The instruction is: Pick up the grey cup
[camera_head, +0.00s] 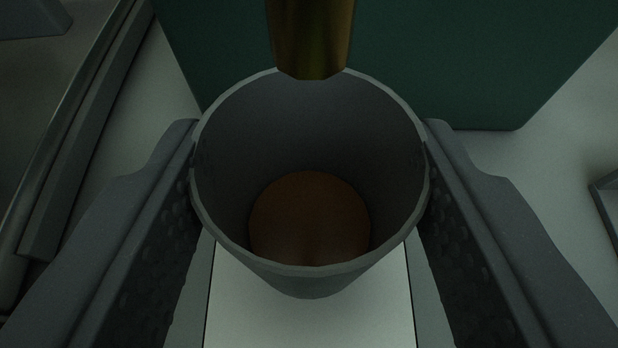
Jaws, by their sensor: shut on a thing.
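The grey cup (315,283) stands in the middle of the view, its open top towards the camera. A round brown patch shows at the bottom of its inside. My gripper (311,175) has one dark finger on each side of the cup, and both fingers press against its outer wall. The gripper is shut on the cup. The underside of the cup is hidden, so I cannot tell whether it is lifted.
A brass-coloured spout-like part (311,38) hangs over the cup's far rim. A dark green block (440,70) stands behind the cup. A white plate (310,325) lies below and in front. A grey-edged structure (75,130) is at the left. A grey object's edge (607,205) shows at the right.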

